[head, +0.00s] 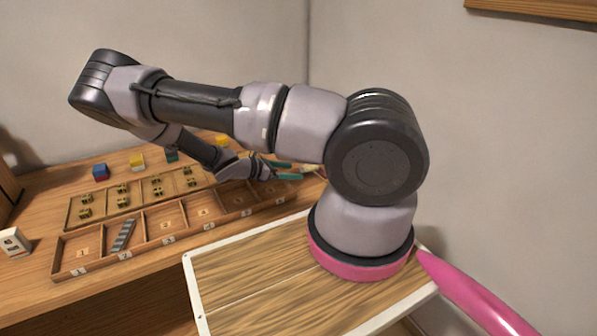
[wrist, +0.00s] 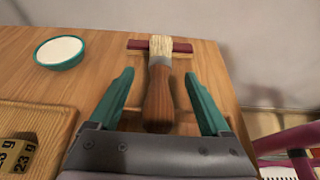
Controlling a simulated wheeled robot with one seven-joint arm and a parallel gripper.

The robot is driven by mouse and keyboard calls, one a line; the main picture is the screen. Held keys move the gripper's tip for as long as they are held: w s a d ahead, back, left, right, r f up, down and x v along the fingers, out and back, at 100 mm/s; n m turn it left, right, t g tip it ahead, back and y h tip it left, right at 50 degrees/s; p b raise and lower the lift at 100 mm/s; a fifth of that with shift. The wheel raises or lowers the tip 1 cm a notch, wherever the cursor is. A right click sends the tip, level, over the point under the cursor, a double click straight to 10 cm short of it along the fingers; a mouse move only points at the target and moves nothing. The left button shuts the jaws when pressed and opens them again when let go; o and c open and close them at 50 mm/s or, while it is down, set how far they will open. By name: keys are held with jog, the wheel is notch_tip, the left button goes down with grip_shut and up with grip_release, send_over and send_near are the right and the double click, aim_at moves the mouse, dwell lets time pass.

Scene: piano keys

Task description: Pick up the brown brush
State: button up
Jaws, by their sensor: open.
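The brown brush (wrist: 158,103) has a wooden handle, a metal collar and pale bristles. In the wrist view its bristle end rests over a dark red bar, with the handle pointing toward me. My gripper (wrist: 158,74) is open, with one teal finger on each side of the brush and gaps to the handle on both sides. The fingers reach about as far as the metal collar. In the head view my gripper (head: 285,171) is low over the far right part of the table; the brush is too small there to make out clearly.
A teal bowl (wrist: 60,52) with white contents stands left of the brush. A wooden tray (wrist: 40,117) with numbered blocks is nearer. A compartment tray (head: 160,243) holds a grey striped piece. The table's right edge and a wall are close to the brush.

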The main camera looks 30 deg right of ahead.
jog(key=shift+x, duration=0.85)
grip_shut()
